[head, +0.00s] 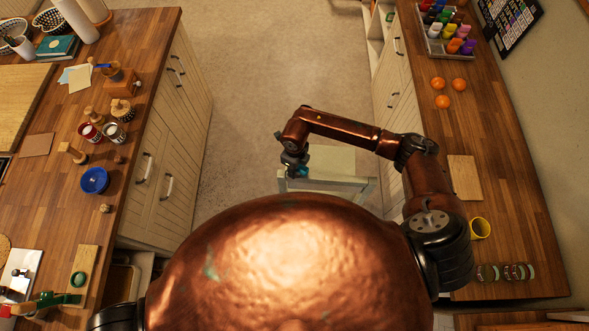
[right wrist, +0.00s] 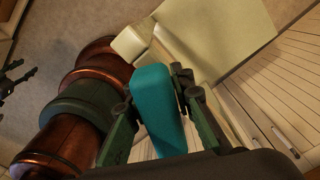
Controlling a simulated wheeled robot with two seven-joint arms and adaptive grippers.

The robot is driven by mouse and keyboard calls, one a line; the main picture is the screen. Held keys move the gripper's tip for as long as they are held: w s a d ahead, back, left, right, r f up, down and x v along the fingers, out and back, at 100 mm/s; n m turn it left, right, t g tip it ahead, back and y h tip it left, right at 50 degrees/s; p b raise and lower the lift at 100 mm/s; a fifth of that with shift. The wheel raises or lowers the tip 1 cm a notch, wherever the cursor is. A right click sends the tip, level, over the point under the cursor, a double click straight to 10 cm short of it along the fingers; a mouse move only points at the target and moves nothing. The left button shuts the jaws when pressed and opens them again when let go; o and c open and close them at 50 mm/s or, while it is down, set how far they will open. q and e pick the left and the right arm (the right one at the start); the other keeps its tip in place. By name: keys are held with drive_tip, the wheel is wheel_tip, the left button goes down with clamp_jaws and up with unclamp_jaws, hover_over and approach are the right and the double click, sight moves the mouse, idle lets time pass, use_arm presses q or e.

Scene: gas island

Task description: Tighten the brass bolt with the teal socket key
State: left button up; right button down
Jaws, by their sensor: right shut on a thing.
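My right gripper (head: 292,163) hangs over the floor between the two counters, just above the pale stool. In the right wrist view it (right wrist: 158,100) is shut on the teal socket key. The key's broad teal handle (right wrist: 158,105) fills the space between the dark green fingers. Its socket end cannot be made out. In the head view only a small teal patch (head: 302,172) shows by the fingertips. I cannot pick out the brass bolt for certain in either view.
A pale green stool (head: 325,162) stands below the right gripper. The left counter (head: 140,60) holds jars, wooden blocks, a blue bowl (head: 95,181) and a metal plate (head: 22,268). The floor (head: 270,60) beyond is clear.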

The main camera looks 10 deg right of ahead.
drive_tip(key=shift+m, duration=0.5)
drive_tip(key=shift+d+r+m+p, duration=0.1)
drive_tip(key=shift+m+p, duration=0.3)
drive_tip(key=shift+m, duration=0.6)
drive_tip(key=shift+w+n+b, duration=0.1)
drive_tip(key=shift+n+b, duration=0.2)
drive_tip(key=shift+b, duration=0.2)
drive_tip(key=c, duration=1.6)
unclamp_jaws()
